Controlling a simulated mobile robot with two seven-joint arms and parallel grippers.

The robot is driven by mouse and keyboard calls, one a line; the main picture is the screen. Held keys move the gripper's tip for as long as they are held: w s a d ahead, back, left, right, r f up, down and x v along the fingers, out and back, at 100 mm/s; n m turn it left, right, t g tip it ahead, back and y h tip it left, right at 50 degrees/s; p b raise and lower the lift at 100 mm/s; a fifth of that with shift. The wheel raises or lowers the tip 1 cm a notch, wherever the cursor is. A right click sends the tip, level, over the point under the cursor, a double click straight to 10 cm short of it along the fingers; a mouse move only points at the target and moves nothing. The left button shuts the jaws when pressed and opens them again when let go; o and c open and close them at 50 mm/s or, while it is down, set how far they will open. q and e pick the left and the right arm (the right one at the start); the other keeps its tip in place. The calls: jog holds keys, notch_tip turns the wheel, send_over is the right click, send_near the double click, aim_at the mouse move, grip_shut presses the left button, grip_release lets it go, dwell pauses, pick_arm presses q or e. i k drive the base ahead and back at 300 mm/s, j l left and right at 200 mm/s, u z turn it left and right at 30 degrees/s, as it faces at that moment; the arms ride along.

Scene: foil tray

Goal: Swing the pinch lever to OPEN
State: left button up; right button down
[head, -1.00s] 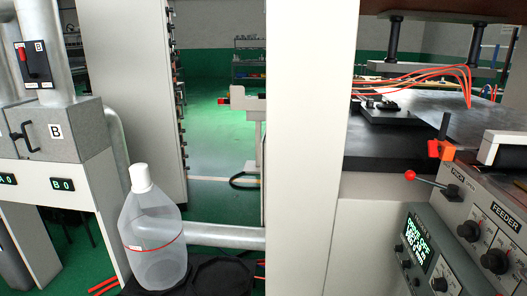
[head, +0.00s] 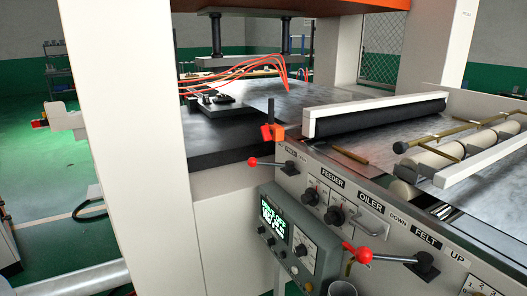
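The pinch lever (head: 272,164) is in the head view on the front panel's upper left, below a small label whose wording is hard to read. Its red ball knob (head: 253,162) points to the left, and its dark pivot block (head: 291,168) sits at the right end of the rod. Neither of my grippers shows in the head view, and nothing touches the lever.
A second red-knobbed lever (head: 395,258) sits lower right by the FELT label. A grey control box with a green display (head: 274,216) hangs below the pinch lever. An orange clamp (head: 273,132) stands just above it. A white post (head: 130,150) rises at left.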

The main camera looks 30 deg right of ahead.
aim_at(253, 162)
jog(key=i+j+z, duration=0.25)
jog(key=i, duration=0.2)
jog(key=i+j+z, duration=0.25)
jog(key=i, duration=0.2)
jog(key=l, duration=0.1)
